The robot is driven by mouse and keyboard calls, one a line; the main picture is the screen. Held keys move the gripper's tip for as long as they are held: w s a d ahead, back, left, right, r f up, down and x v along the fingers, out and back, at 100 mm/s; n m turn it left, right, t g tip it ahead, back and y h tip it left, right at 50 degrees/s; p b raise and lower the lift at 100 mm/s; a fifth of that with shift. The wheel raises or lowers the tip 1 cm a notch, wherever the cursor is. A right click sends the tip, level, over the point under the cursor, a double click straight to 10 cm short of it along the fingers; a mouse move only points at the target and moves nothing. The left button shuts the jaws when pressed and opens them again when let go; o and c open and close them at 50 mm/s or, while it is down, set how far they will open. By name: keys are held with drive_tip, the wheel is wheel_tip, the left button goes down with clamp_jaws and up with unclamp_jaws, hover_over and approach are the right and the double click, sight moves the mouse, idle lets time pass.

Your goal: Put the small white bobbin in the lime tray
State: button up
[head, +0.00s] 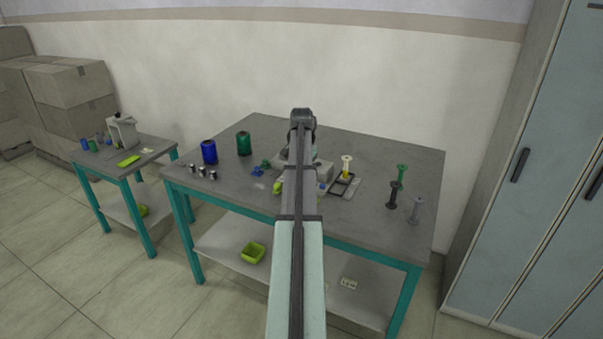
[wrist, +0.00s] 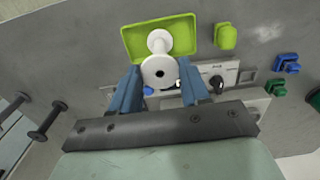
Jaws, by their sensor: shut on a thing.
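My gripper (wrist: 159,84) is shut on the small white bobbin (wrist: 159,73), which sits between its two blue fingers in the wrist view. The bobbin's near flange faces the camera, and its far flange overlaps the lime tray (wrist: 133,38) in the picture. The tray is a shallow rectangle with a raised rim just beyond the fingertips. How high the bobbin is above the tray cannot be told. In the head view my arm hides the gripper's fingers, the held bobbin and most of the area around them.
A grey winding machine (wrist: 226,74) stands close by the fingers. A lime block (wrist: 225,36) and blue clips (wrist: 286,63) lie to the right of the tray.

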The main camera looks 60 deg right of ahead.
drive_tip(key=shift+f, duration=0.55)
drive_tip(key=o, duration=0.9)
drive_tip(key=shift+r, duration=0.15)
drive_tip(key=shift+r, duration=3.4)
